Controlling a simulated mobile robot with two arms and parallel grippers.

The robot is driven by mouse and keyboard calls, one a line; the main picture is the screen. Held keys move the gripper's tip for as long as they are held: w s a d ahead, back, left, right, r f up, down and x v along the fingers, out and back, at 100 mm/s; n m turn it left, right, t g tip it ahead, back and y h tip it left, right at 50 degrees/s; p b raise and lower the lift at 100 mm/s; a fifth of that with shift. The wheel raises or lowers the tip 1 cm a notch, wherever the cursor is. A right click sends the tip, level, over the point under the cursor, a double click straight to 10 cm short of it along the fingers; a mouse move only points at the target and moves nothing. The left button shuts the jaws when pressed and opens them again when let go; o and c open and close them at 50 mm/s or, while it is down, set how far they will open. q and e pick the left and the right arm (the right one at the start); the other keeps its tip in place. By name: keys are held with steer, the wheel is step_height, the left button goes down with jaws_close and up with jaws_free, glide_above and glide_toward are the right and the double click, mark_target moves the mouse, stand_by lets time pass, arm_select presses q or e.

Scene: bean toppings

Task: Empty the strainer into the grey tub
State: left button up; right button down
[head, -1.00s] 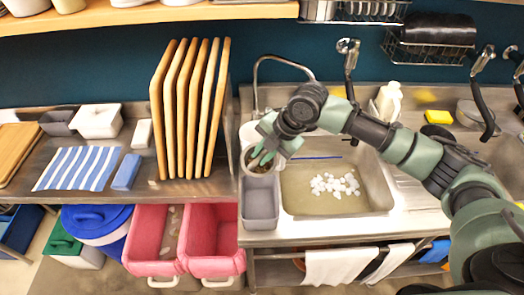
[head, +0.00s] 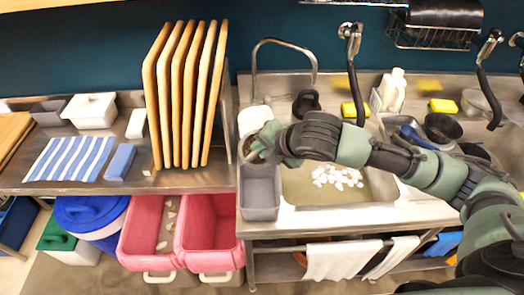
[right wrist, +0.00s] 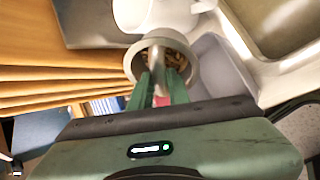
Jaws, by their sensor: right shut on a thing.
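The strainer (right wrist: 137,66) is a small pale round cup with brown bits inside. In the right wrist view its mouth faces the camera, and my right gripper (right wrist: 160,84) is shut on it at the near rim. In the head view the strainer (head: 245,146) is partly hidden by my right gripper (head: 262,153), just behind the grey tub. The grey tub (head: 260,213) is an open rectangular bin at the left end of the sink counter, and its visible inside looks empty. My left gripper is not in view.
A sink (head: 335,195) with white lumps lies right of the tub. A white container (head: 254,119) stands behind the strainer, near the faucet (head: 285,42). Upright wooden boards (head: 185,95) stand close on the left. Pink bins (head: 207,262) sit below.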

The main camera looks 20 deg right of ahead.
steer(key=s+a+f+n+t+b, duration=0.1)
steer(key=s+f+n+t+b, duration=0.2)
steer(key=t+b, duration=0.7)
steer(key=shift+s+a+f+b, duration=0.25)
steer(key=shift+s+f+b, duration=1.35)
steer(key=shift+b, duration=3.4)
steer(key=shift+w+f, duration=0.3)
steer(key=shift+w, duration=0.05)
